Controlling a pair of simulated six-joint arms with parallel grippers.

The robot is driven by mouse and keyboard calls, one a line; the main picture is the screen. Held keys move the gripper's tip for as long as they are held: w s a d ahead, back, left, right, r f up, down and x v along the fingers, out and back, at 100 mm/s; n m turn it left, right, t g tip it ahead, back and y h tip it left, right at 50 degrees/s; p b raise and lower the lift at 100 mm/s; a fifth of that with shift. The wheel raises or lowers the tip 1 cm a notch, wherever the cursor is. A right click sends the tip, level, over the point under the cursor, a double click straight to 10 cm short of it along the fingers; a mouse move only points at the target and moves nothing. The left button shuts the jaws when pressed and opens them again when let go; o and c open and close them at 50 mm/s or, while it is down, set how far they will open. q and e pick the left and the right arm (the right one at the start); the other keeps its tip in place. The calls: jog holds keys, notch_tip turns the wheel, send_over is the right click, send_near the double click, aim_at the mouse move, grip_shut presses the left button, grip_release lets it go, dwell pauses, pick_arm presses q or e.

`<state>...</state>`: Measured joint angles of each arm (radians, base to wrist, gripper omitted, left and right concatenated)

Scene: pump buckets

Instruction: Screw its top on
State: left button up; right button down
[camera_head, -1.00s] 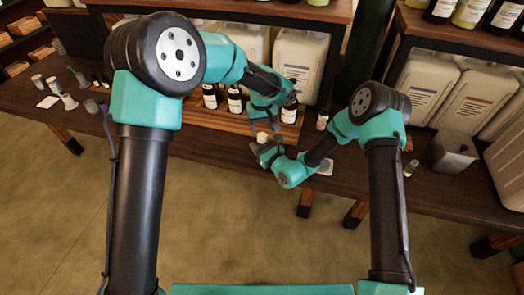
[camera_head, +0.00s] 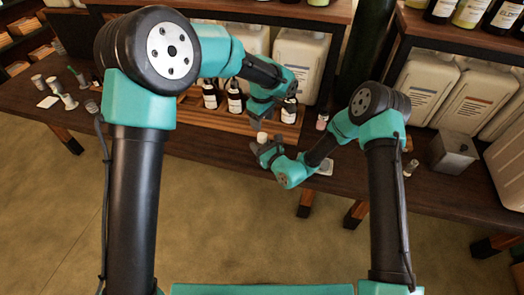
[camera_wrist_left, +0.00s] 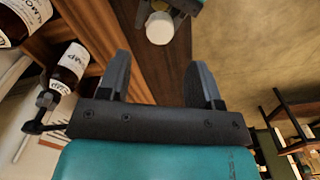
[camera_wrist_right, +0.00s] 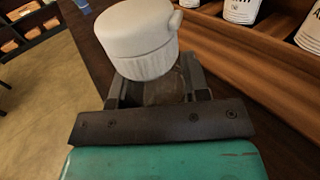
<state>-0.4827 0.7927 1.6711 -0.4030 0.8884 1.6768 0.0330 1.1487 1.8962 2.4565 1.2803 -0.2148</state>
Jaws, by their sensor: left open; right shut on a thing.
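A small bottle (camera_wrist_right: 165,90) with a white ribbed pump top (camera_wrist_right: 140,38) is held in my right gripper (camera_wrist_right: 160,94). The top has a short spout pointing right and sits on the bottle; I cannot tell how tightly it is seated. The white top also shows in the head view (camera_head: 262,137) and at the upper edge of the left wrist view (camera_wrist_left: 159,28). My left gripper (camera_wrist_left: 160,78) is open and empty, above and apart from the top. In the head view the left gripper (camera_head: 260,109) is just above the right gripper (camera_head: 264,150). The fingers partly hide the bottle body.
Labelled dark bottles (camera_head: 234,101) stand in a wooden tray (camera_head: 190,118) behind the grippers. One bottle (camera_head: 289,110) is close to the left arm. A metal can (camera_head: 453,152) stands at the right of the table. The table's front edge lies just before the right gripper.

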aim_at(262, 135)
pick_arm(q)
jog(key=shift+f, duration=0.1)
jog(key=shift+f, duration=3.9)
jog(key=shift+c, duration=0.4)
jog(key=c, duration=0.9)
jog(key=shift+o, duration=0.2)
jog(key=m, duration=0.4)
jog(key=shift+m, duration=0.4)
jog(key=m, duration=0.5)
